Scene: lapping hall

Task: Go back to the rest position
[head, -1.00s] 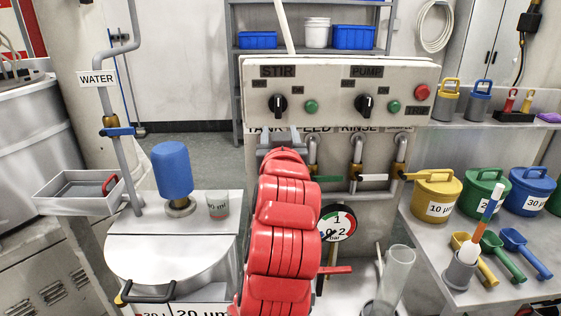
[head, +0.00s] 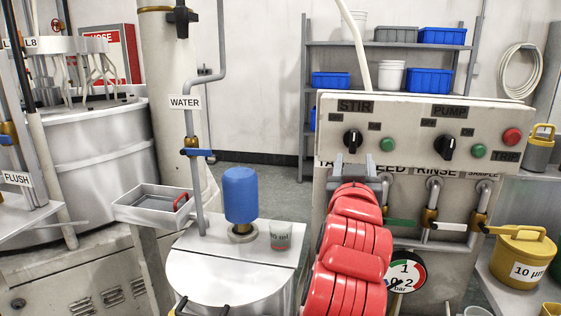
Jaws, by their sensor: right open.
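My right arm, red, comes up from the bottom right of centre. Its grey gripper (head: 354,166) is open and empty, with two fingers pointing up in front of the control panel (head: 400,110), below the STIR knob (head: 352,141). I cannot tell whether the fingertips touch the panel's lower edge. My left gripper is not in view.
Left of my arm stand a lidded tank (head: 215,280) with a blue motor (head: 240,193) and a clear cup (head: 280,235). A grey tray (head: 150,214) and the WATER pipe (head: 190,130) are further left. Taps and a gauge (head: 406,271) are close on the right.

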